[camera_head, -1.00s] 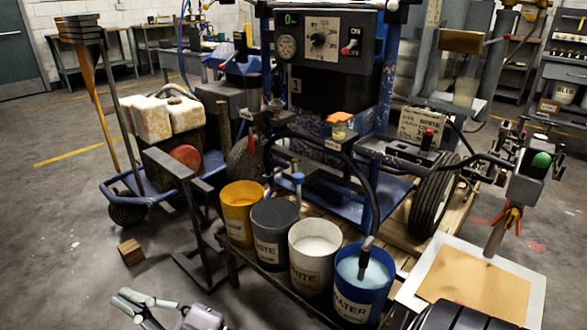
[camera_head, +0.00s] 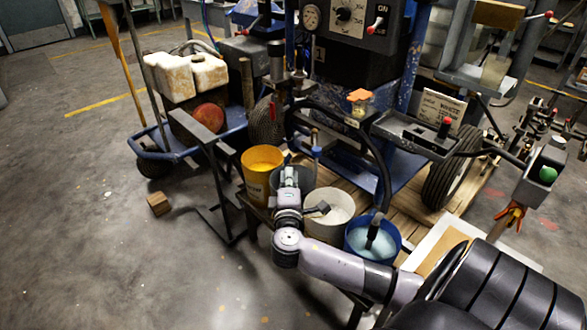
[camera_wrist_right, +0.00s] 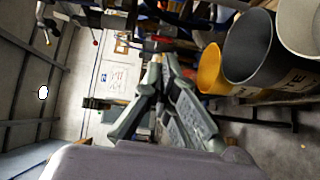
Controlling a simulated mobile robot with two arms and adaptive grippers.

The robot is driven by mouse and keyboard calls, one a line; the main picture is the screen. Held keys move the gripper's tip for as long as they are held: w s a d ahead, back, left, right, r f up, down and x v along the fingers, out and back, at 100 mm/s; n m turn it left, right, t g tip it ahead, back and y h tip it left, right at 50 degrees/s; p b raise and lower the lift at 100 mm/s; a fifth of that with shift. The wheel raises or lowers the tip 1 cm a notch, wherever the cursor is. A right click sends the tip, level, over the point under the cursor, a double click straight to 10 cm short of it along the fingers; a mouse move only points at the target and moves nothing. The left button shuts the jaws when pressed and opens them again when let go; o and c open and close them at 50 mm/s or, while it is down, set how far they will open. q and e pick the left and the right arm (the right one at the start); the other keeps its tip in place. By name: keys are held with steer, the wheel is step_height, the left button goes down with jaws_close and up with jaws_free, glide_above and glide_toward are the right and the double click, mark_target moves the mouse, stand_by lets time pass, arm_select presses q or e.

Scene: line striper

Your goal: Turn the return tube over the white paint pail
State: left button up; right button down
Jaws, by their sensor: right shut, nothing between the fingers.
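The white paint pail (camera_head: 328,228) stands in the row between a dark grey pail (camera_head: 307,180) and the blue water pail (camera_head: 390,244). A black curved tube (camera_head: 384,165) arches from the machine towards the blue pail. A dark tube end (camera_head: 373,232) stands in the blue pail's opening; whether the two join is unclear. My right gripper (camera_head: 290,172) is shut and empty, above the grey pail and left of the white pail. In the right wrist view its fingers (camera_wrist_right: 158,62) are together, with the pails to their right. My left gripper is not in view.
A yellow pail (camera_head: 262,165) stands left of the grey one. A short blue-capped post (camera_head: 317,152) rises behind the pails. A striping machine (camera_head: 350,65) stands behind them. A wooden block (camera_head: 159,204) lies on open floor at left.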

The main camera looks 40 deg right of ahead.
mark_target(318, 152)
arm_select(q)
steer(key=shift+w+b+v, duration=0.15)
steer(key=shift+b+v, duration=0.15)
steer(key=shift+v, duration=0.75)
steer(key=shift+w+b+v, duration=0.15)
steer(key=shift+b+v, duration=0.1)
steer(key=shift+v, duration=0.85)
arm_select(e)
steer(key=w+d, duration=0.4)
steer(key=d, duration=0.5)
steer(key=shift+f, duration=0.15)
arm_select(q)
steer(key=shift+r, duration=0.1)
arm_select(e)
steer(key=s+d+n+t+y, duration=0.1)
steer(key=s+d, duration=0.1)
steer(key=shift+s+d, duration=0.15)
steer(key=shift+s, duration=0.25)
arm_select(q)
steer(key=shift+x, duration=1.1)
arm_select(e)
steer(key=shift+s+d, duration=0.35)
steer(key=shift+d, duration=0.05)
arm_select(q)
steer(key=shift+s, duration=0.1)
